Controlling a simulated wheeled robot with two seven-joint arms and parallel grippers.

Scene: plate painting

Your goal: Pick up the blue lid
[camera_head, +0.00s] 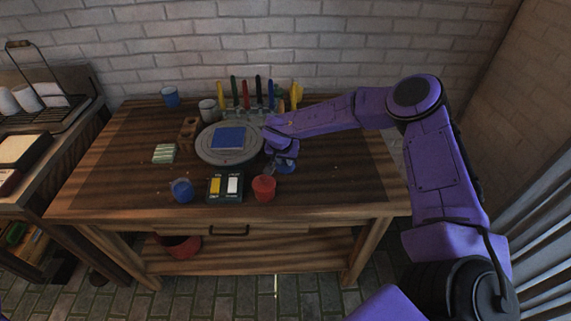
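My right gripper (284,163) reaches in from the right and points down over the table, just right of the round grey turntable (205,157). A small blue piece (287,169), which looks like the blue lid, shows right at its fingertips. The fingers cover part of it, and I cannot tell whether they are closed on it. A blue jar (183,191) stands near the front left of the table. My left gripper is not in view.
A blue square plate (229,138) lies on the turntable. A red jar (264,187) and a dark box with yellow and white blocks (225,187) stand in front. Upright coloured brushes (258,92), a blue cup (171,97) and a grey cup (208,110) stand behind. The table's right side is clear.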

